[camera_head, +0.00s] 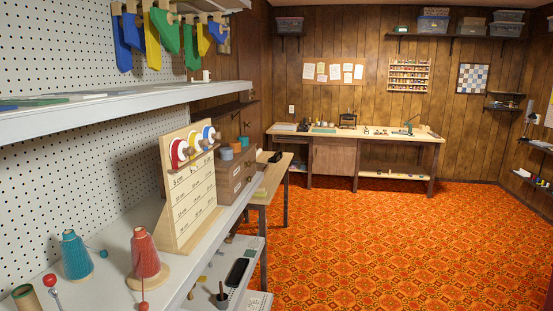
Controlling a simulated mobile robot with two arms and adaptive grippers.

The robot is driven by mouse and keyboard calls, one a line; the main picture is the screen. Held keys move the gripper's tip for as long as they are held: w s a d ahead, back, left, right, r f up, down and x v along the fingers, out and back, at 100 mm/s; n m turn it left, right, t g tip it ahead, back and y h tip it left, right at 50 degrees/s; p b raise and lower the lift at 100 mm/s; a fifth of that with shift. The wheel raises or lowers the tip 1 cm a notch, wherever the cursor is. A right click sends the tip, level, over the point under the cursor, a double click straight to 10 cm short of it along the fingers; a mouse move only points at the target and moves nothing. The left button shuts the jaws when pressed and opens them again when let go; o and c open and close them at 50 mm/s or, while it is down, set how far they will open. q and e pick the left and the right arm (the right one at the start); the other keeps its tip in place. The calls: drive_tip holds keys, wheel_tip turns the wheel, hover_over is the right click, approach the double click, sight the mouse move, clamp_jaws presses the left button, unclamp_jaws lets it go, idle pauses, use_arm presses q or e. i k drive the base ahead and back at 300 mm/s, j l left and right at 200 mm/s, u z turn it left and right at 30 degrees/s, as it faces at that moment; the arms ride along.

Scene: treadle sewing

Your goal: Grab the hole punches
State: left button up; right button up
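I cannot pick out the hole punches for certain in the head view. Small dark tools lie on the far workbench (330,135), too small to name. A black item (275,157) rests on the small wooden table (272,180) at mid-left. A long black object (237,271) lies on the lower shelf, and I cannot tell what it is. Neither of my grippers is in view.
A white shelf (120,112) runs along the pegboard on the left. Below it stand a red cone (145,252), a teal cone (76,255) and a wooden spool stand (190,195). The orange patterned carpet (380,230) is clear in the middle.

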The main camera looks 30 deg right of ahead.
sight(278, 154)
drive_tip(key=i+l+z, duration=1.25)
drive_tip(key=i, duration=0.35)
drive_tip(key=i+z, duration=0.35)
drive_tip(key=i, duration=2.4)
drive_tip(key=i+u, duration=0.3)
drive_tip(key=i, duration=0.15)
drive_tip(key=i+l+u, duration=0.15)
drive_tip(key=i+u, duration=0.15)
drive_tip(key=i+l+u, duration=0.35)
drive_tip(key=i, duration=0.2)
drive_tip(key=i+l+u, duration=0.3)
drive_tip(key=i, duration=0.1)
